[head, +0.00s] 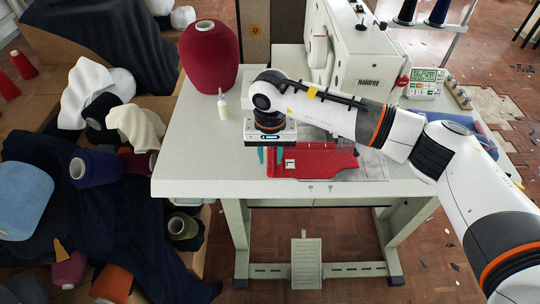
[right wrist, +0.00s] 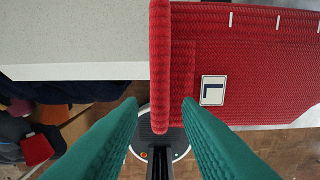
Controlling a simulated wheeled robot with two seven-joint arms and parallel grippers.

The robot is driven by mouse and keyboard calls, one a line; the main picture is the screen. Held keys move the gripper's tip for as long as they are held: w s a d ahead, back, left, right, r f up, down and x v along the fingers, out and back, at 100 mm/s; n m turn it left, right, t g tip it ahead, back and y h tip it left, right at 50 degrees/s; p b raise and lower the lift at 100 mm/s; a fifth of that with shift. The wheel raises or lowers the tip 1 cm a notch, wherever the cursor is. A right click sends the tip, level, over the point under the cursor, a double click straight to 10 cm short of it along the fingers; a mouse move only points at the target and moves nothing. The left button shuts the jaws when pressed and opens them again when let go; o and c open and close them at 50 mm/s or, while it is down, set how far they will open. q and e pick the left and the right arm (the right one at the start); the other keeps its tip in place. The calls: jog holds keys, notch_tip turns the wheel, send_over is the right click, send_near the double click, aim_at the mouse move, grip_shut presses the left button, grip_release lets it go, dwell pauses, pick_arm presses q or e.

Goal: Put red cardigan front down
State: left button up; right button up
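The red cardigan front (head: 325,160) lies on the pale table at its front edge, under the sewing machine's side. In the right wrist view its red knit panel (right wrist: 260,60) carries a white tag marked with an L and a row of short white marks. A thick ribbed band (right wrist: 160,60) runs along its left edge. My right gripper (head: 270,155) is over the panel's left end. In the right wrist view its teal fingers (right wrist: 160,105) are open, one on each side of the band, with gaps to it. My left gripper is not in view.
The white table (head: 190,140) has free room on its left. A large red yarn cone (head: 208,60) and a small white bottle (head: 222,105) stand there. The sewing machine (head: 365,70) is behind my right arm. Piled garments and yarn cones (head: 97,165) fill the left side.

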jog(key=shift+f, duration=0.95)
jog(key=shift+b, duration=0.65)
dwell(0.4)
jog(key=shift+r, duration=0.1)
jog(key=c, duration=0.7)
jog(key=shift+o, duration=0.2)
jog(key=shift+r+b, duration=0.1)
jog(key=shift+b, duration=0.25)
jog(key=shift+s, duration=2.95)
